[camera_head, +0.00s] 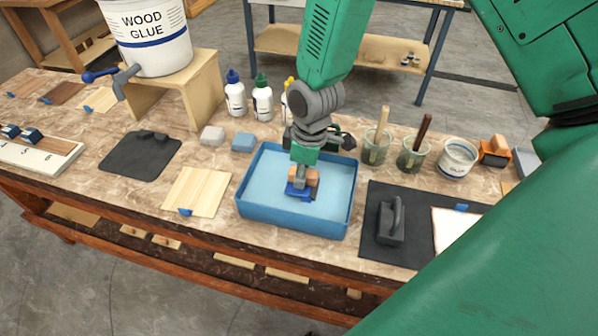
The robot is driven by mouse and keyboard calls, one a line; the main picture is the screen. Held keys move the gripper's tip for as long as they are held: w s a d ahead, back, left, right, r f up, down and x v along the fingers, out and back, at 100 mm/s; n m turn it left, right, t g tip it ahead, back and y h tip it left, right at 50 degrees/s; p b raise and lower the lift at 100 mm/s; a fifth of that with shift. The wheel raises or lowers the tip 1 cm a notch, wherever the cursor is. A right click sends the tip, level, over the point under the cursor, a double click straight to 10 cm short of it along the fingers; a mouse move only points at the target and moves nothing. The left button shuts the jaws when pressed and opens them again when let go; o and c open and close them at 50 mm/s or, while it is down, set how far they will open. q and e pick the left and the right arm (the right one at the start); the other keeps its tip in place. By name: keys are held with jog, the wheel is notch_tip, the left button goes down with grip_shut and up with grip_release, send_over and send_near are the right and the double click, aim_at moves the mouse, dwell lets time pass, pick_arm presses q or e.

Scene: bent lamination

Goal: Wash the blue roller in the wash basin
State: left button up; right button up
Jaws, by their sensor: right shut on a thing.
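The blue wash basin (290,222) stands near the middle of the bench, with light blue water or a light blue floor inside. My right gripper (303,172) points down into the basin from above and is shut on the blue roller (298,193). The roller's blue part shows low inside the basin, with brown pieces just above it beside the fingers. The fingers partly hide the roller, and I cannot tell how deep it sits. My left gripper is not in view.
Left of the basin lie a pale wood board (197,192), a blue sponge (243,142) and a dark mat (135,158). Glue bottles (262,103) stand behind it. Brush jars (377,147) and a white tub (457,160) stand to the right. A black tool (391,222) rests on a dark mat.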

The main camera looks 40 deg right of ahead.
jog(key=shift+w+d+r+p, duration=0.15)
jog(key=shift+d+r+p, duration=0.1)
jog(key=shift+r+p, duration=0.2)
jog(key=shift+w+r+p, duration=0.35)
jog(key=shift+r+p, duration=0.55)
jog(key=r+p, duration=0.1)
jog(key=a+r+p, duration=0.1)
jog(key=w+r, duration=0.1)
jog(key=shift+a+r+p, duration=0.1)
jog(key=shift+a+p, duration=0.2)
jog(key=shift+p, duration=0.1)
jog(key=shift+w+r, duration=0.1)
jog(key=shift+r, duration=0.1)
jog(key=shift+d, duration=0.15)
jog(key=shift+d+f, duration=0.1)
jog(key=shift+d, duration=0.05)
jog(key=shift+a, duration=0.25)
jog(key=shift+d, duration=0.1)
